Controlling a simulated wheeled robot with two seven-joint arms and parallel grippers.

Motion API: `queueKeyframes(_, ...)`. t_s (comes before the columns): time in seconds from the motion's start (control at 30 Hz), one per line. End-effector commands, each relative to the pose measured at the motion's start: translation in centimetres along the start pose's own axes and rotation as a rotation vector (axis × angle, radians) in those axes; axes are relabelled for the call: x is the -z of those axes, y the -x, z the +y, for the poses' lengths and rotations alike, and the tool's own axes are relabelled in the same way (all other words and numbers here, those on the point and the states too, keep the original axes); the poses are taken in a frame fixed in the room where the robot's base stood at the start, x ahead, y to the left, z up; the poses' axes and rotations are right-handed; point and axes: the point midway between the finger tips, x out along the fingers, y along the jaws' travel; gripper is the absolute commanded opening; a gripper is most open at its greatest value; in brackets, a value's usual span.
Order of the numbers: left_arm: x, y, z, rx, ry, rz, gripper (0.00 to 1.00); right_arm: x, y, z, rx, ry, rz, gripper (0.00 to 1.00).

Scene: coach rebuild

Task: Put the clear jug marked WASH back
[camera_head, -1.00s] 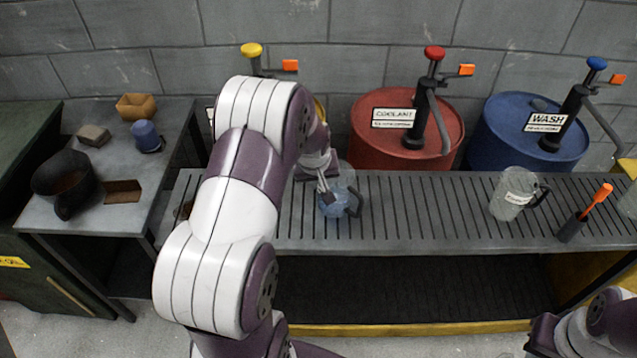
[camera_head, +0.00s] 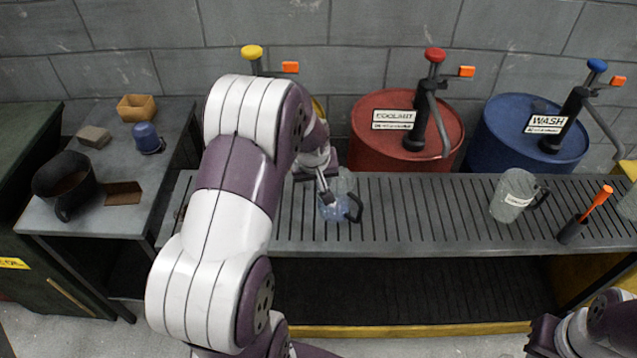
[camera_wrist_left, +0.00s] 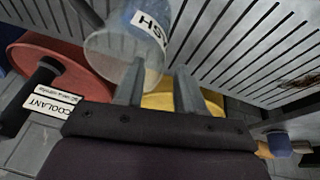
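The clear jug marked WASH (camera_wrist_left: 122,40) shows in the left wrist view, its white label facing my gripper. In the head view the jug (camera_head: 336,208) stands on the slatted grey bench (camera_head: 420,215), with a bluish content and a dark handle on its right. My left gripper (camera_head: 328,195) is at the jug's left side. In the left wrist view its two fingers (camera_wrist_left: 158,88) are apart; one overlaps the jug's edge, and contact cannot be told. My right gripper (camera_head: 540,338) is only partly in view at the lower right, and its fingers cannot be made out.
Another clear labelled jug (camera_head: 512,197) and an orange-handled tool in a dark holder (camera_head: 572,232) stand to the right. Behind are a red COOLANT drum (camera_head: 375,150) and a blue WASH drum (camera_head: 500,135) with pumps. A side table (camera_head: 100,222) at left holds several items.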

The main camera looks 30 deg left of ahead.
Motion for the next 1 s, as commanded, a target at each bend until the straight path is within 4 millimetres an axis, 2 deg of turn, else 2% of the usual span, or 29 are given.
queueKeyframes(0.03,0.2,1.6,0.1,-0.002,0.000,0.006,0.38,0.0,0.3,0.0,0.000,0.000,0.000,0.00)
queueKeyframes(0.2,0.1,5.8,0.1,-0.002,0.000,0.004,0.38,0.1,0.7,0.0,0.000,0.000,0.000,0.00)
queueKeyframes(0.33,0.1,7.6,0.1,-0.001,0.000,0.003,0.38,0.1,0.8,0.0,0.000,0.000,0.000,0.00)
queueKeyframes(0.4,-0.7,8.2,0.4,-0.002,-0.027,-0.010,0.38,0.1,0.8,0.0,0.000,0.000,0.000,0.00)
queueKeyframes(0.47,-2.8,8.7,1.3,-0.008,-0.105,-0.043,0.38,0.1,0.8,0.0,0.000,0.000,0.000,0.00)
queueKeyframes(0.6,-11.0,10.5,3.1,-0.030,-0.408,-0.152,0.38,0.1,0.8,0.0,0.000,0.000,0.000,0.00)
queueKeyframes(0.7,-15.9,11.5,2.8,-0.043,-0.587,-0.213,0.38,0.1,0.8,0.0,0.000,0.000,0.000,0.00)
queueKeyframes(0.8,-18.5,12.0,2.2,-0.051,-0.685,-0.246,0.38,0.1,0.8,0.0,0.000,0.000,0.000,0.00)
queueKeyframes(1.0,-19.1,12.1,2.0,-0.052,-0.705,-0.253,0.38,0.1,0.8,0.0,0.000,0.000,0.000,0.00)
